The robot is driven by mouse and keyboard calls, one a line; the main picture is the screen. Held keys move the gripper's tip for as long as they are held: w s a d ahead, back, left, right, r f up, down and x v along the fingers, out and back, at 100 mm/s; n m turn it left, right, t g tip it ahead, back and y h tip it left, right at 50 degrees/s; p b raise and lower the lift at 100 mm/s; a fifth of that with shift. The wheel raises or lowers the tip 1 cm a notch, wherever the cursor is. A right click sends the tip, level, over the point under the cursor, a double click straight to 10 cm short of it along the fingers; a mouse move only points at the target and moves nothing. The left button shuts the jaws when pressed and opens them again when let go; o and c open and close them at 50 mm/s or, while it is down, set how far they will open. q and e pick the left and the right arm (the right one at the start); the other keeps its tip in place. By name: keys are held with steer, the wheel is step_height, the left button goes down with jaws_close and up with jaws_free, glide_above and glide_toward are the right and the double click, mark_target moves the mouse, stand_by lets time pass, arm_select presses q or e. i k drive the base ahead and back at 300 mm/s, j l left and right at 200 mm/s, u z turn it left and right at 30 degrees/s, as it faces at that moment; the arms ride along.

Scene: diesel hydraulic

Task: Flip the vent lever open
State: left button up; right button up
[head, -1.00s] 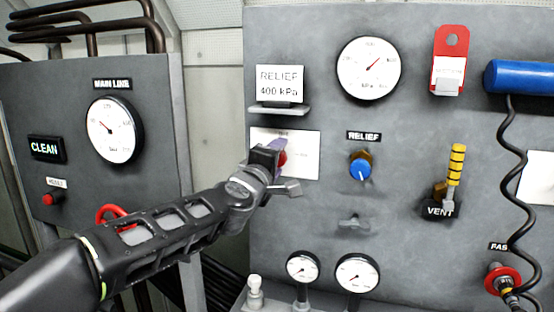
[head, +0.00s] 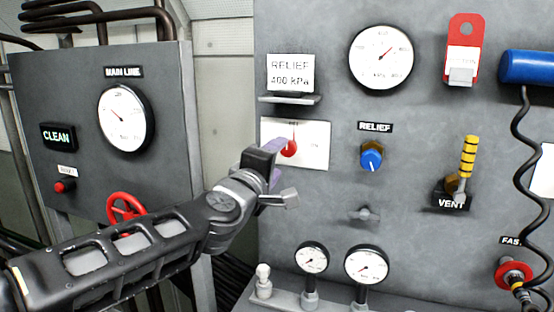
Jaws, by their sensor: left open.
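The vent lever (head: 467,158) has a yellow and black striped handle and points up, leaning slightly right, on the right part of the grey panel. Its base carries a black VENT label (head: 451,201). My left gripper (head: 276,172) is open and empty in front of the panel's left part, well left of the lever and just below a red knob (head: 289,149) on a white plate (head: 316,146). The fingers are partly hidden by the gripper's own body. My right gripper is not in view.
A blue RELIEF knob (head: 371,157) and a small grey handle (head: 365,214) stick out between my gripper and the lever. Two small gauges (head: 366,264) stand below. A blue cylinder (head: 527,68) with a coiled black cable (head: 524,165) hangs right of the lever.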

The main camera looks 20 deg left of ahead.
mark_target(471, 142)
steer(key=k+j, duration=0.1)
steer(key=k, duration=0.9)
